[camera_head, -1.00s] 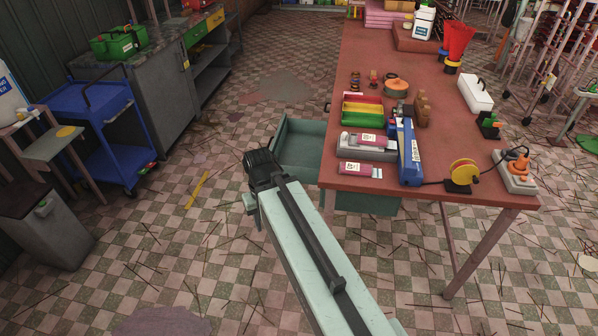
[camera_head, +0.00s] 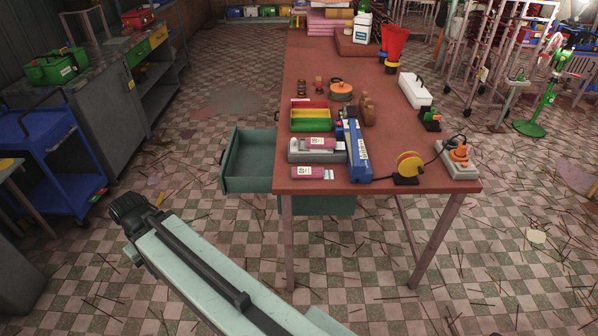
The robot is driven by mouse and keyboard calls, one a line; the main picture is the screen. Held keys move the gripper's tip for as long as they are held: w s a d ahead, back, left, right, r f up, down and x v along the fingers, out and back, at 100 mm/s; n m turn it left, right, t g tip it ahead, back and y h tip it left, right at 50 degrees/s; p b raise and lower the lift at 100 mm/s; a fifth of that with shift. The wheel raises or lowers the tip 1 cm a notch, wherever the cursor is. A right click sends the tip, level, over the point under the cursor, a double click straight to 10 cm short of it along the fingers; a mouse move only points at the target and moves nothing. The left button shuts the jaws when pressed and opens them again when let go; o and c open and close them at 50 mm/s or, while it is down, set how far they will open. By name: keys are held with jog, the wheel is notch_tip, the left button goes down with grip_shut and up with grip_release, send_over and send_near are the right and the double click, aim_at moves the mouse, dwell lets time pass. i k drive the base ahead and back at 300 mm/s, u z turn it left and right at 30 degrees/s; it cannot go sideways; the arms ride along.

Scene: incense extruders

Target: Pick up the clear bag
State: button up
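I cannot make out a clear bag for certain. Two small pink packets with white labels are at the near left of the red table (camera_head: 425,150): one packet (camera_head: 313,173) lies by the front edge, and the other (camera_head: 320,142) rests on a grey device (camera_head: 303,152). I cannot tell whether either is a clear bag. My arm reaches in from the bottom and ends in a dark joint at the left, over the floor and apart from the table. My gripper's fingers do not show.
A teal drawer (camera_head: 232,184) stands open left of the table and looks empty. A blue sealer-like tool (camera_head: 357,152), a yellow reel (camera_head: 409,165) and a green, yellow and red tray (camera_head: 291,124) crowd the near tabletop. A blue cart (camera_head: 45,125) stands left. Floor sticks lie scattered.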

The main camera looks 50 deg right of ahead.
aim_at(297, 173)
jog(key=i, duration=0.95)
jog(key=z, duration=0.05)
